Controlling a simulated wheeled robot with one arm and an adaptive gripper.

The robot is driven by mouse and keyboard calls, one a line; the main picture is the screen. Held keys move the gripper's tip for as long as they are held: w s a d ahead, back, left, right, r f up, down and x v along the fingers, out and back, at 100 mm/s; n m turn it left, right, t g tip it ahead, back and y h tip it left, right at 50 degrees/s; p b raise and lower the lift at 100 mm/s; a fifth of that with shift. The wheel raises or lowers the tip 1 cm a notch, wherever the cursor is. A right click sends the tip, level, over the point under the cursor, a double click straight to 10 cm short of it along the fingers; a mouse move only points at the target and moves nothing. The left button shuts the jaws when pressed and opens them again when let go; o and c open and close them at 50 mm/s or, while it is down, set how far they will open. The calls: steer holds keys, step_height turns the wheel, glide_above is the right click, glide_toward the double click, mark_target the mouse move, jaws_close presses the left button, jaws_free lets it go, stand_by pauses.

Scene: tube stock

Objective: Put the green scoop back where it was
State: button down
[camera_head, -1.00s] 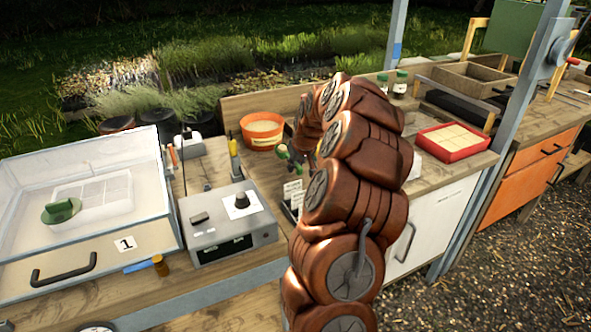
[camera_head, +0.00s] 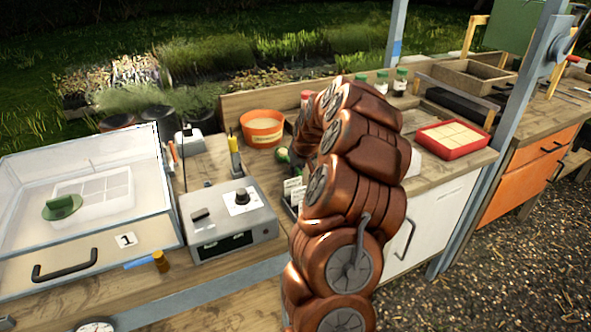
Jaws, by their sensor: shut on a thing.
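A small green thing with a pale part, which looks like the green scoop (camera_head: 284,156), shows just left of my arm, in front of the orange tub. It is small and partly hidden, so its exact shape and whether it touches the bench cannot be told. My gripper (camera_head: 297,157) is at this spot, mostly hidden behind my brown arm, and is shut on the scoop. Another green object (camera_head: 62,207) lies inside the clear-lidded box (camera_head: 125,240) at the left.
An orange tub of pale grains (camera_head: 262,128) stands behind the scoop. A grey control box (camera_head: 230,222) is in front, left of my arm. Small label cards (camera_head: 294,190), a red-capped bottle (camera_head: 306,97) and green-capped jars (camera_head: 400,82) are close to my arm. A red tray (camera_head: 453,139) is to the right.

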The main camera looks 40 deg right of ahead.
steer(key=c, duration=1.4)
jaws_free()
steer(key=shift+s+a+f, duration=0.2)
steer(key=shift+f, duration=0.5)
steer(key=shift+o, duration=1.1)
steer(key=shift+f, duration=0.2)
steer(key=shift+r, duration=0.15)
steer(key=shift+w+d+r+p, duration=0.1)
steer(key=shift+w+r+p, duration=0.05)
steer(key=shift+r+p, duration=0.55)
steer(key=b+v, duration=0.3)
steer(key=v, duration=0.9)
steer(key=shift+d+r, duration=0.15)
steer(key=shift+r, duration=0.15)
